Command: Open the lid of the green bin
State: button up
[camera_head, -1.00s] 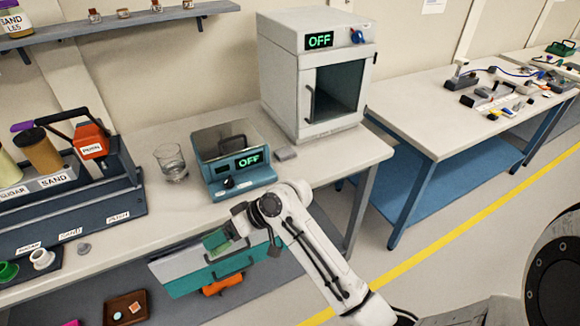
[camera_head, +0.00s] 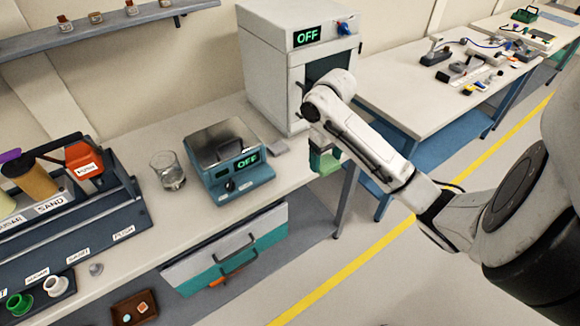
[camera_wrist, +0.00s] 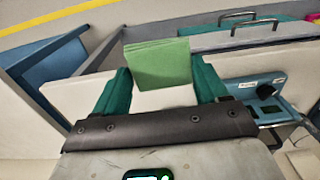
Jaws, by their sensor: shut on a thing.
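My gripper (camera_head: 324,150) hangs off the front edge of the bench, in front of the white oven-like box. The green block also shows in the head view (camera_head: 325,164), below my wrist. I cannot make out a bin with a lid for certain. A small green container (camera_head: 524,16) with a dark handle stands far off on the back right bench; whether it is the green bin, I cannot tell.
The bench (camera_head: 210,123) bears a heater reading OFF (camera_head: 232,172), a glass beaker (camera_head: 169,174) and the white oven (camera_head: 280,65). Below are white and teal drawers (camera_head: 228,250) with handles. A second bench (camera_head: 410,92) stands right. The floor at the yellow line (camera_head: 385,242) is clear.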

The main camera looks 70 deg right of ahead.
jog(key=shift+w, duration=0.1)
jog(key=shift+w+d+f, duration=0.1)
jog(key=shift+w, duration=0.15)
jog(key=b, duration=0.9)
send_over(292, 168)
jog(key=s, duration=0.1)
jog(key=f, duration=0.8)
jog(key=shift+a, duration=0.3)
jog(key=shift+w+d+f, duration=0.15)
jog(key=shift+w+f, duration=0.2)
jog(key=shift+f, duration=0.2)
jog(key=shift+w+d+f+p, duration=0.1)
jog(key=shift+w+f+p, duration=0.1)
jog(key=shift+f+p, duration=1.2)
jog(key=shift+f+b, duration=0.35)
jog(key=o, duration=1.1)
jog(key=shift+f, duration=0.1)
